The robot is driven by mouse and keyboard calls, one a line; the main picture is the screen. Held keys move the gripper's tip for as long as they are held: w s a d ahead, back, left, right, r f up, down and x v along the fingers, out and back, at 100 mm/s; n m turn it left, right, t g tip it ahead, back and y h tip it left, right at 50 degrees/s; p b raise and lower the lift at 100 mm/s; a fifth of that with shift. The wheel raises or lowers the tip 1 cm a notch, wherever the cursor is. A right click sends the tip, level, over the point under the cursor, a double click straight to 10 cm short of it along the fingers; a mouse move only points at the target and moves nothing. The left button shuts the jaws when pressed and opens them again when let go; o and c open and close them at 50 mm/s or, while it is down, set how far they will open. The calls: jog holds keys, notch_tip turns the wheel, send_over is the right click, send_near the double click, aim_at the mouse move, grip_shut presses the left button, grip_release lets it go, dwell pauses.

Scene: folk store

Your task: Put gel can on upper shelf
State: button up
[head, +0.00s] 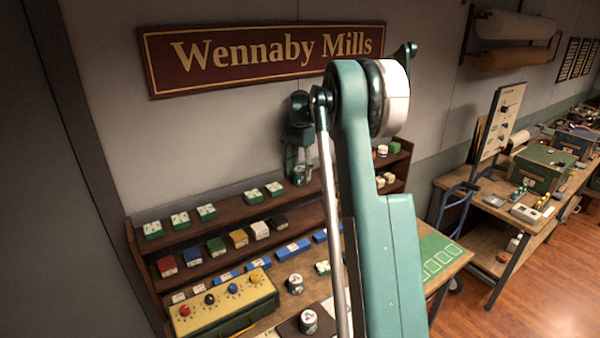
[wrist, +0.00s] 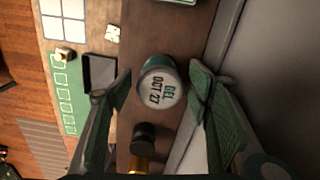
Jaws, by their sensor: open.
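The gel can (wrist: 162,88), white-lidded and green-sided with "GEL OCT 27" on its lid, is between the spread fingers of my gripper (wrist: 160,80) in the wrist view. A gap shows at the left finger; contact at the right one is unclear. The can appears to stand upright on the brown upper shelf (wrist: 150,30). In the head view my gripper (head: 299,158) is above the upper shelf (head: 226,222), with the can (head: 299,175) below it. My arm hides the shelf's middle right.
Green-and-white boxes (head: 207,212) stand left on the upper shelf. Coloured boxes (head: 216,246) fill the shelf below. Two similar cans (head: 295,283) (head: 309,321) are on the workbench. A dark-topped gold item (wrist: 143,138) is near the can. The wall (wrist: 262,50) is close behind.

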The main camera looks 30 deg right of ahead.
aim_at(299, 169)
notch_tip(299, 169, up, 12)
jog(key=b, duration=0.1)
dwell(0.6)
jog(key=shift+r, duration=0.1)
dwell(0.7)
jog(key=s+a+r+n+t, duration=0.2)
jog(key=s+a+r+n, duration=0.15)
jog(key=s+a, duration=0.85)
jog(key=s+a+r+n+t, duration=0.1)
jog(key=s+a+r+n, duration=0.3)
jog(key=s+a, duration=0.75)
jog(key=s+a+f+n+t, duration=0.1)
jog(key=s+a+f+n, duration=0.2)
jog(key=s+a+f, duration=0.2)
jog(key=s+a+f+n+t, duration=0.1)
jog(key=s+a+f, duration=0.4)
jog(key=s, duration=0.6)
jog(key=s+a+f+n+t, duration=0.2)
jog(key=s+a+f+n, duration=0.2)
jog(key=s, duration=0.5)
jog(key=a+f, duration=0.2)
jog(key=a, duration=0.1)
jog(key=shift+a+n, duration=0.15)
jog(key=shift+n, duration=0.2)
